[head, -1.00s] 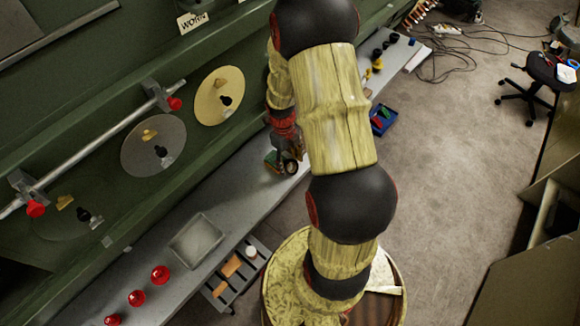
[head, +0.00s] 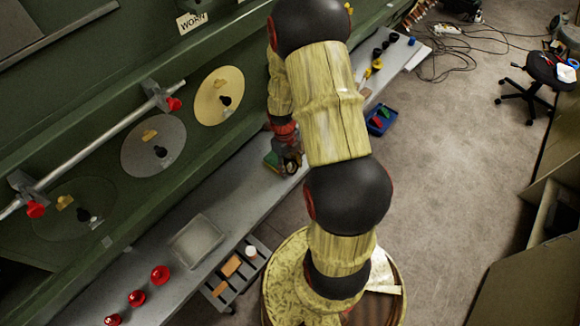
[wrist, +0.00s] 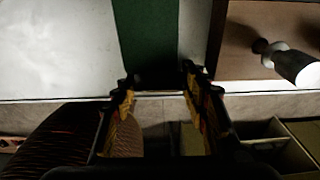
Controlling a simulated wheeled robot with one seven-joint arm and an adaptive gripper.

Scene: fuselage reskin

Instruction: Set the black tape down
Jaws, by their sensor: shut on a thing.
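My gripper (head: 287,150) is at the bench's front edge, partly hidden by my arm in the head view. The black tape (head: 292,167) shows there as a small dark ring at the fingertips, over the grey bench top (head: 250,178). In the wrist view my gripper (wrist: 158,82) has its two fingers apart, with the dark tape (wrist: 158,77) between their tips. I cannot tell whether the tape touches the bench. A green piece (head: 271,158) lies just left of the tape and shows as a green strip (wrist: 146,35) in the wrist view.
The green fuselage wall rises behind.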

